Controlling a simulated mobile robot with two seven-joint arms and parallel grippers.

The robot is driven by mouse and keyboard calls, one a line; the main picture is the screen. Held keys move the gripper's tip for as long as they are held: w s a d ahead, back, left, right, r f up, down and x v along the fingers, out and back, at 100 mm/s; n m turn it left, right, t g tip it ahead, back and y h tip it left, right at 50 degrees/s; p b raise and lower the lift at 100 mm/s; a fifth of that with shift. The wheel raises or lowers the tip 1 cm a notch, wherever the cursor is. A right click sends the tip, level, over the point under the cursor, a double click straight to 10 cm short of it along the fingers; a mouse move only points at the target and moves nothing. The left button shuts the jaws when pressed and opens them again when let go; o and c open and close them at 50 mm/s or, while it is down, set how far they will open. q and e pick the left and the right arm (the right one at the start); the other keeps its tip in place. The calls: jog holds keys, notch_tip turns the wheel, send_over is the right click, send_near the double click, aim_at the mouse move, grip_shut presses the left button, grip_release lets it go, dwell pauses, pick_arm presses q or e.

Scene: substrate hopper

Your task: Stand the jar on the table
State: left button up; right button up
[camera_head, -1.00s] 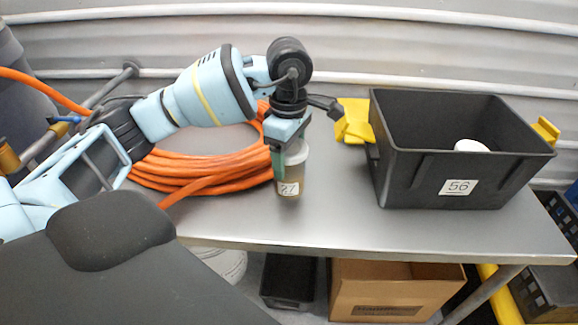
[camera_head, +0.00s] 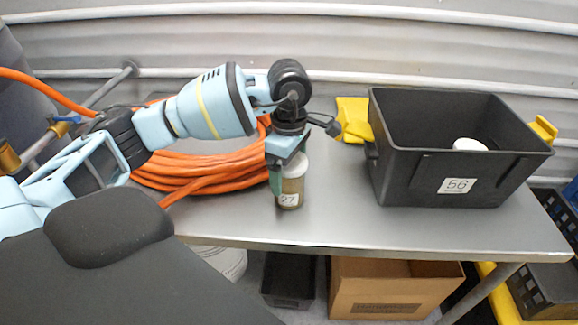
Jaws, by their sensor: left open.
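A small jar (camera_head: 291,187) with a brownish body, a pale lid and a white label reading 27 stands upright on the grey metal table (camera_head: 330,228), near its front edge. My left gripper (camera_head: 281,179) points down at the jar, open, with a green finger along the jar's left side. Part of the jar's upper left is hidden by the gripper. I cannot tell whether the finger touches the jar. My right gripper is not in view.
A black bin (camera_head: 420,183) labelled 56 stands on the right, with a white round lid (camera_head: 469,145) inside. Yellow pieces (camera_head: 354,120) sit beside it. A coiled orange hose (camera_head: 200,172) lies left of the jar. A cardboard box (camera_head: 390,287) is below the table.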

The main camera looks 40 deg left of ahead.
pick_arm(q)
jog(key=shift+r, duration=0.1)
jog(key=shift+r, duration=0.2)
notch_tip(320, 180, up, 12)
jog(key=shift+f, duration=0.15)
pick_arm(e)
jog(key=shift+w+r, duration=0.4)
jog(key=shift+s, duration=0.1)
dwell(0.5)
